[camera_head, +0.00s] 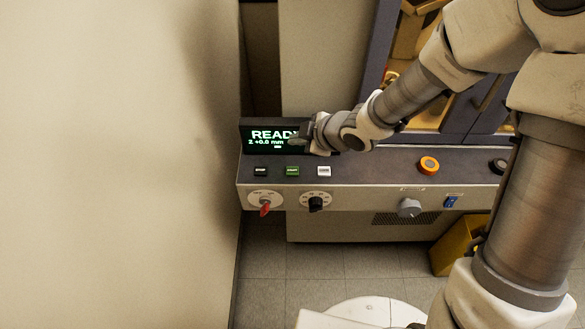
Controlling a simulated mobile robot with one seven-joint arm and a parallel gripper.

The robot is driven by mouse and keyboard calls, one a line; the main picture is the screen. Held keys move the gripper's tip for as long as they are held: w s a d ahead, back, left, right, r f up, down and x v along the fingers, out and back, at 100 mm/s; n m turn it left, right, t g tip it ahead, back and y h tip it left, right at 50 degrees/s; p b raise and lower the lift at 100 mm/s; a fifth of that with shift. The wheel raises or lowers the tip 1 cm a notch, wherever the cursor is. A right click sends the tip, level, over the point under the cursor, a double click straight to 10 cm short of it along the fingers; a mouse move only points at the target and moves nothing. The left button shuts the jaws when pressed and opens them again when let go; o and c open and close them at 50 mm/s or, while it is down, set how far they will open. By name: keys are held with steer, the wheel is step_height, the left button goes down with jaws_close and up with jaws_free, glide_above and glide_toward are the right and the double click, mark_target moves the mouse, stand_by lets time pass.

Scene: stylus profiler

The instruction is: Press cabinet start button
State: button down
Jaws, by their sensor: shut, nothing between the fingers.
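A grey cabinet control panel (385,168) spans the middle of the view. On its left part is a row of buttons: a black one (260,171), a green one (292,171) and a white one (324,171). Their small labels are hard to read; the green one looks like the start button. Behind them a dark display (262,124) reads "READY" and "Z +0.0 mm". My gripper (301,141) is shut and empty, in front of the display's right part, which it hides. In the picture it is just above the green and white buttons. Its height over them cannot be told.
An orange round button (429,165) sits further right on the panel. The front face carries a red-handled switch (265,207), a black knob (316,203), a grey knob (409,208) and a blue switch (450,201). A beige wall (120,170) stands close at the left. A yellow bin (457,246) is below right.

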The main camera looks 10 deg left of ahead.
mark_target(296, 172)
steer(key=shift+f, duration=0.1)
step_height(296, 172, down, 9)
steer(key=b, duration=0.8)
steer(key=shift+b, duration=0.35)
stand_by(1.5)
steer(key=shift+f, duration=0.25)
steer(key=shift+f+b, duration=0.4)
steer(key=shift+b, duration=0.25)
stand_by(0.4)
steer(key=shift+r+p, duration=0.8)
steer(key=shift+r, duration=0.15)
